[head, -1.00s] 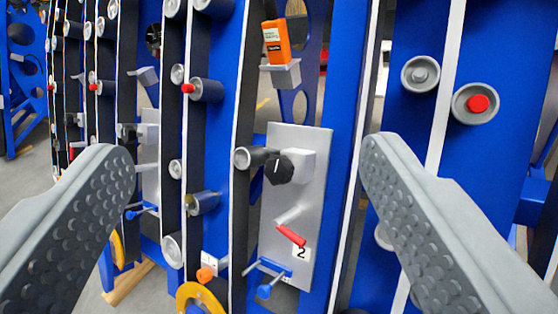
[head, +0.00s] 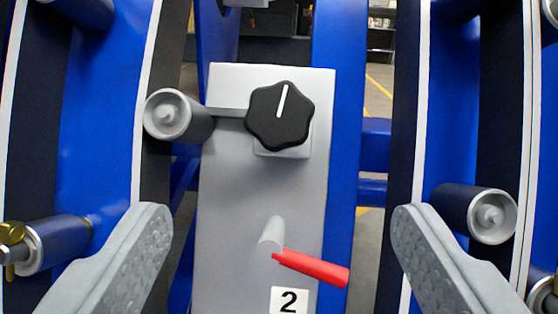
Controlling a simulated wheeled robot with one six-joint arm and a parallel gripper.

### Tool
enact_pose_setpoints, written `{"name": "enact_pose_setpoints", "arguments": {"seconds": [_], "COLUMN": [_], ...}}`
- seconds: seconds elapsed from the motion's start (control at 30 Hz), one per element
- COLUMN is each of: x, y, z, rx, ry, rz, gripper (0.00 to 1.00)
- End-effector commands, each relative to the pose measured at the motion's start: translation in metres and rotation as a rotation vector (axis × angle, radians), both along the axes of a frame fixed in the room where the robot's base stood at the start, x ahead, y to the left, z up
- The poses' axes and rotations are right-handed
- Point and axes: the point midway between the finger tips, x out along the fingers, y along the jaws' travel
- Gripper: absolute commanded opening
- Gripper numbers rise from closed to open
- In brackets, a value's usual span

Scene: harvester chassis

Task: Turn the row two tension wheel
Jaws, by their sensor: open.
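The row two tension wheel is a black lobed knob (head: 280,116) with a white pointer line, in the upper middle of the head view. The line points nearly straight up, tilted slightly right. The knob sits on a grey block on a silver plate (head: 228,240) with a label "2" (head: 289,301) near the bottom. My gripper (head: 280,222) is open and empty. Its two grey fingers are spread wide at the lower left and lower right, apart from the knob, which appears between and above them.
A red-handled lever (head: 310,267) sticks out of the plate below the knob. A grey roller (head: 178,115) stands left of the knob, another roller (head: 481,213) by the right finger. A brass fitting (head: 12,250) is at the far left. Blue frame members flank the plate.

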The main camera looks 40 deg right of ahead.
Motion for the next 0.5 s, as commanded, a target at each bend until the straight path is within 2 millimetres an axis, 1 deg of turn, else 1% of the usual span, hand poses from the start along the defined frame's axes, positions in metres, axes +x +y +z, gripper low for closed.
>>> {"name": "enact_pose_setpoints", "arguments": {"seconds": [0.03,0.1,0.27,0.37,0.5], "x": [0.0,-0.001,0.002,0.01,0.026], "y": [0.0,-0.001,-0.006,-0.013,-0.029], "z": [-0.007,-0.012,-0.016,-0.015,-0.015], "rx": [-0.009,-0.018,-0.025,-0.024,-0.024], "ry": [0.007,0.011,0.014,0.014,0.013], "rz": [-0.012,-0.026,-0.036,-0.036,-0.037], "gripper": [0.75,0.75,0.75,0.75,0.75]}}
